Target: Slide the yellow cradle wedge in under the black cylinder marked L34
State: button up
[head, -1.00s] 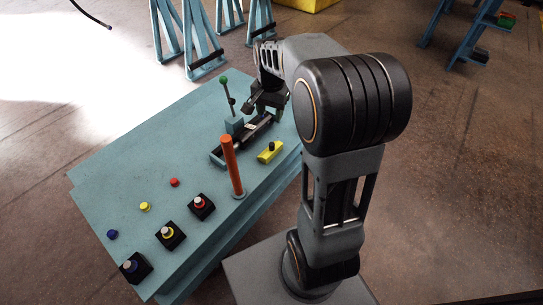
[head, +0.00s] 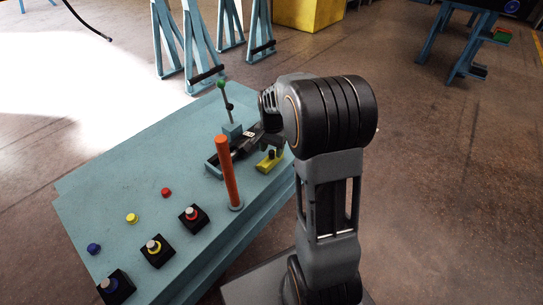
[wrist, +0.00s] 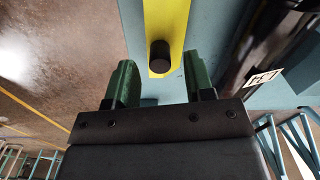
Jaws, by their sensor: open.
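The yellow cradle wedge (head: 264,165) lies on the blue bench top near its right edge, with a black knob standing on it. In the wrist view the yellow wedge (wrist: 166,20) runs up the picture, its black knob (wrist: 160,54) between the finger lines. My gripper (wrist: 158,68) is open and empty, with green fingers either side of the knob and apart from it. The black cylinder (head: 236,149) lies beside the wedge, to its left. It carries a white label, which shows at the right of the wrist view (wrist: 263,79); its print is hard to read. My arm partly hides the gripper in the head view.
An upright orange post (head: 228,172) stands close in front of the cylinder. A green-knobbed lever (head: 226,97) stands behind it. Black button boxes (head: 157,251) and several coloured caps sit on the bench's near left. The bench's left middle is clear.

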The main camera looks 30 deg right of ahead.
jog(key=shift+f, duration=0.95)
grip_shut()
